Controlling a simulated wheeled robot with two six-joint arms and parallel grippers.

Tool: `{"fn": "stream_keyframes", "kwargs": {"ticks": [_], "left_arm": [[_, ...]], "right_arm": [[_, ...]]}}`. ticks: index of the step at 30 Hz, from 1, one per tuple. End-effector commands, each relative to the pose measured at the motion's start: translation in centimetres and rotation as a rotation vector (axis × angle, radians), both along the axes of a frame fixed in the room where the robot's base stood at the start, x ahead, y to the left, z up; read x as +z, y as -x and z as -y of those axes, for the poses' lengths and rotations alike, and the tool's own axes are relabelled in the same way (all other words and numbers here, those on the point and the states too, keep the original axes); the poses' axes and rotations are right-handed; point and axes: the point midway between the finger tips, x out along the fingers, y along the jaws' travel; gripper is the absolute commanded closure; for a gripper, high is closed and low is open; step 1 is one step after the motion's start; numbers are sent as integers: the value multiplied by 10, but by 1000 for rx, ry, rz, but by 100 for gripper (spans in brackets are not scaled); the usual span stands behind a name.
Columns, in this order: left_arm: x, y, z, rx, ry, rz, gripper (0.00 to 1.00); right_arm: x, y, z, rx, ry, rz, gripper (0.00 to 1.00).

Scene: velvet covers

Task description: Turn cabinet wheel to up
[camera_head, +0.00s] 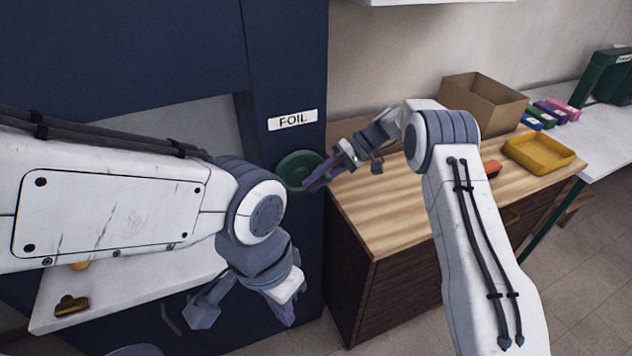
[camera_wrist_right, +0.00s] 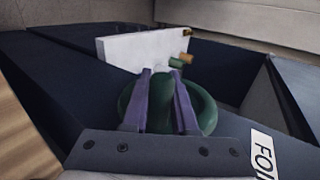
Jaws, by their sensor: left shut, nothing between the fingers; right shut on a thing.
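The green cabinet wheel (camera_head: 299,170) is on the dark blue cabinet face (camera_head: 285,60), just below the FOIL label (camera_head: 292,120). In the right wrist view the wheel (camera_wrist_right: 208,108) has a green bar across its middle. My right gripper (camera_head: 314,184) is at the wheel, and its purple fingers (camera_wrist_right: 161,104) are shut on that bar, one on each side. My left gripper (camera_head: 288,312) is lower, in front of the cabinet, away from the wheel, shut and empty. The wheel's exact turn angle is hard to tell.
A wooden counter (camera_head: 385,210) stands right of the cabinet, with a cardboard box (camera_head: 484,100), a yellow tray (camera_head: 540,152) and an orange item (camera_head: 491,168). A white shelf (camera_head: 100,300) juts out at lower left, under my left arm, with small things on it.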

Motion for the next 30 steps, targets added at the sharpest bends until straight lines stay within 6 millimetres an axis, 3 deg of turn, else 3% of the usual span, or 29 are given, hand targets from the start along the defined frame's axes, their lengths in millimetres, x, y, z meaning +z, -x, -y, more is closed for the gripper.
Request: {"fn": "stream_keyframes", "kwargs": {"ticks": [5,6,8,20,30], "left_arm": [[0,0,0,0,0,0,100],[0,0,0,0,0,0,100],[0,0,0,0,0,0,100],[-3,0,0,0,0,0,100],[-21,0,0,0,0,0,100]], "right_arm": [[-4,3,0,5,4,-10,100],[-5,3,0,6,4,-10,66],[-4,3,0,5,4,-10,44],[0,-1,4,1,2,-3,44],[30,-22,52,0,2,0,44]]}}
